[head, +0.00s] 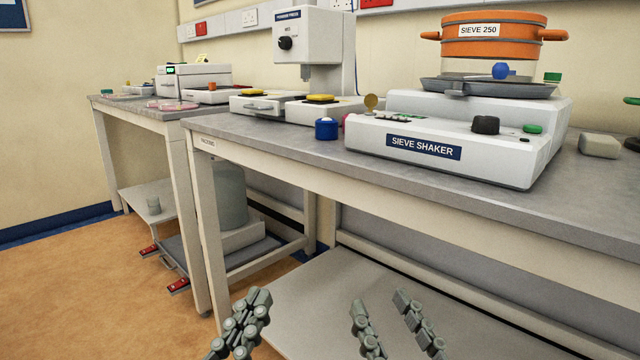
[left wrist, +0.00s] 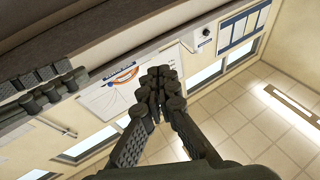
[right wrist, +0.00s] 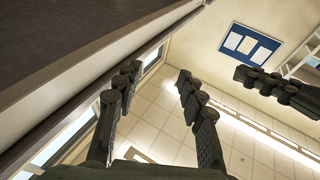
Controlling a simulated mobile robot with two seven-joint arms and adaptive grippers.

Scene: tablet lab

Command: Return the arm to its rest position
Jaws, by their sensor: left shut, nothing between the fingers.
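My left gripper (head: 252,308) shows at the bottom of the head view, in front of the bench, with its fingers together and nothing between them. In the left wrist view its fingertips (left wrist: 161,85) meet. My right gripper (head: 384,305) is to its right in the head view, with its fingers spread apart and empty. In the right wrist view a clear gap shows between its fingertips (right wrist: 157,78). Both grippers are in front of the bench and below its top edge in the head view. Neither touches any object.
The bench (head: 470,207) carries the sieve shaker (head: 450,150) with the orange sieve (head: 490,38) on it, a press (head: 308,45) and a blue pot (head: 326,129). A lower shelf (head: 330,300) lies behind the grippers. Orange floor (head: 80,290) is open at the left.

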